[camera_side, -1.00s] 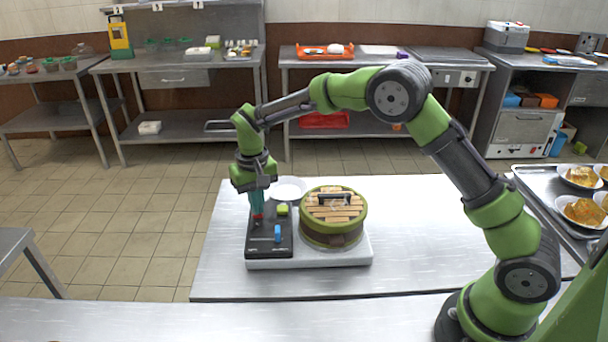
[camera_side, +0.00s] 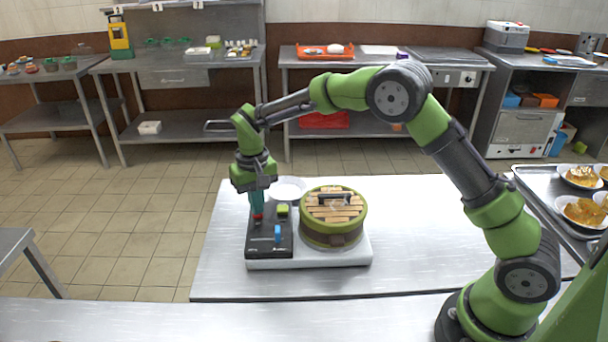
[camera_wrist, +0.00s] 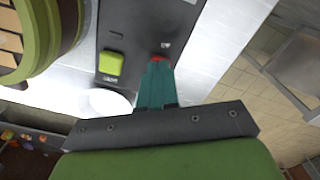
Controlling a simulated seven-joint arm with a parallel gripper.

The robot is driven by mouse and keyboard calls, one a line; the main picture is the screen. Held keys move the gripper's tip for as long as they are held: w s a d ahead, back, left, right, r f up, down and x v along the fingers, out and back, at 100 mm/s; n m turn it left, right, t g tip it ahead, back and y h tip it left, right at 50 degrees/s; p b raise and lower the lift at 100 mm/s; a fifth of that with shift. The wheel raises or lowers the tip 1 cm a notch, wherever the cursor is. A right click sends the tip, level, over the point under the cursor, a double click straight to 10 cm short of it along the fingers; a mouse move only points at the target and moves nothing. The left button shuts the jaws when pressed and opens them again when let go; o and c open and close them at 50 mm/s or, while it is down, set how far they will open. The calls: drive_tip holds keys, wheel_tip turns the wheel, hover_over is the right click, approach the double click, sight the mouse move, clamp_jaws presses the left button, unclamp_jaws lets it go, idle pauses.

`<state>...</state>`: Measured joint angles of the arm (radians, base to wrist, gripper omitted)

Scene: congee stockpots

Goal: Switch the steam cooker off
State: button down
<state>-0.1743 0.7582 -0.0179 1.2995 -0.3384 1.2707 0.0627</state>
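The steam cooker has a white base (camera_side: 335,255), a black control panel (camera_side: 262,245) on its left, and a round green steamer (camera_side: 333,236) with a slatted wooden lid. The panel carries a yellow-green square button (camera_side: 283,210), a blue lever (camera_side: 278,233) and a small red control (camera_side: 258,217). The button (camera_wrist: 110,64) and the red control (camera_wrist: 160,58) also show in the wrist view. My gripper (camera_side: 258,211) points down, its teal fingertips at the red control. The fingers look close together; whether they grip or only touch it cannot be told.
A white plate (camera_side: 288,189) lies behind the panel. The steel table (camera_side: 420,240) is clear right of the cooker. A tray (camera_side: 545,195) with plates of food stands at the far right.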

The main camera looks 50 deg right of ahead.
drive_tip(key=shift+d+f, duration=0.15)
drive_tip(key=shift+f, duration=0.25)
wheel_tip(320, 180, up, 8)
drive_tip(key=shift+r, duration=0.2)
idle(0.5)
drive_tip(key=shift+w, duration=0.1)
drive_tip(key=shift+s+f, duration=0.75)
drive_tip(key=shift+f, duration=0.05)
drive_tip(key=s+d+r+t, duration=0.1)
drive_tip(key=s+r+t, duration=0.1)
drive_tip(key=s, duration=0.6)
drive_tip(key=s+d+r+t+y, duration=0.1)
drive_tip(key=s+d+r+t, duration=0.1)
drive_tip(key=s+r, duration=0.3)
drive_tip(key=s+d+r+m+t+y, duration=0.1)
drive_tip(key=s+d+r+t, duration=0.1)
drive_tip(key=s, duration=1.1)
wheel_tip(320, 180, up, 2)
drive_tip(key=shift+s+r+t, duration=0.15)
drive_tip(key=shift+s+t, duration=0.1)
drive_tip(key=shift+t, duration=0.35)
